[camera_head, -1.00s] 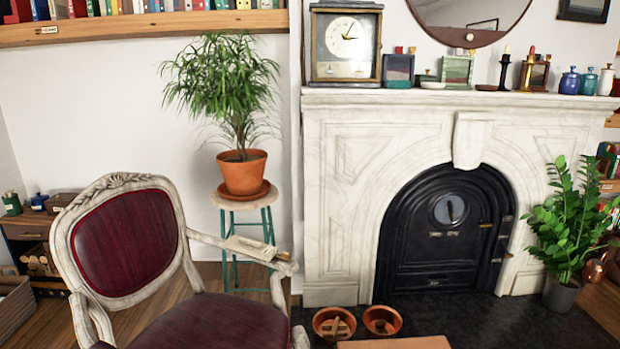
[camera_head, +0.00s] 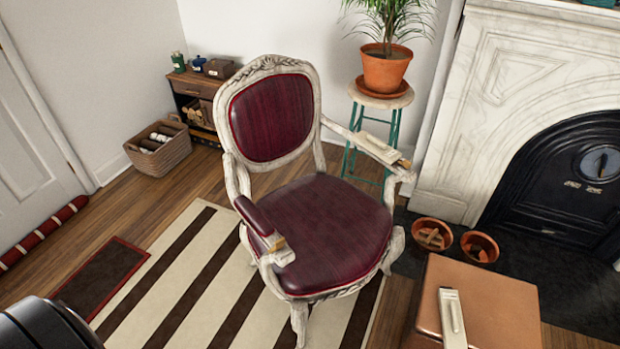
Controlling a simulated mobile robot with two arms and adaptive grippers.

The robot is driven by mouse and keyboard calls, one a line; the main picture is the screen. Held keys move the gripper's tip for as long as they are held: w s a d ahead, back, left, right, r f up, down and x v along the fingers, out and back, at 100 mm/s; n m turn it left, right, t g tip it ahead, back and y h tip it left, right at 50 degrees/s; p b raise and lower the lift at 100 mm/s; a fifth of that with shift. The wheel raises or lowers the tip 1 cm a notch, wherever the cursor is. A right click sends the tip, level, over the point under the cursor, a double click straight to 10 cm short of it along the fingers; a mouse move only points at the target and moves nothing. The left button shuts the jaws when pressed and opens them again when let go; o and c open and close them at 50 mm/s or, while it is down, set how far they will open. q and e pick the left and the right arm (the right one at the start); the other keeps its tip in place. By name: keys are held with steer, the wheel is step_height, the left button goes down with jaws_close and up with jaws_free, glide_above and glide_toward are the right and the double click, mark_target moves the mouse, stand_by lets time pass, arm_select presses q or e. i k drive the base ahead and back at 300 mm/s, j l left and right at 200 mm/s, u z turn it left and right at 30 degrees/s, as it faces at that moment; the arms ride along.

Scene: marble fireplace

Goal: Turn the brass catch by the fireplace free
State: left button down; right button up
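The black fireplace door (camera_head: 572,188) shows at the right edge, set in the arch of the white marble fireplace (camera_head: 505,95). It has a round dial-like plate (camera_head: 601,163) with a small handle. Neither of my grippers is in view.
A burgundy armchair (camera_head: 325,232) stands on a striped rug (camera_head: 185,275), left of the fireplace. A brown box-like piece (camera_head: 500,300) and two terracotta bowls (camera_head: 432,234) are near the dark hearth (camera_head: 545,290). A plant stool (camera_head: 378,98) stands behind the chair.

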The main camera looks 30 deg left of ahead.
mark_target(407, 164)
steer(key=i+l+z, duration=0.1)
steer(key=i+z, duration=0.35)
steer(key=i+j+z, duration=0.1)
steer(key=i+z, duration=0.35)
steer(key=i, duration=0.2)
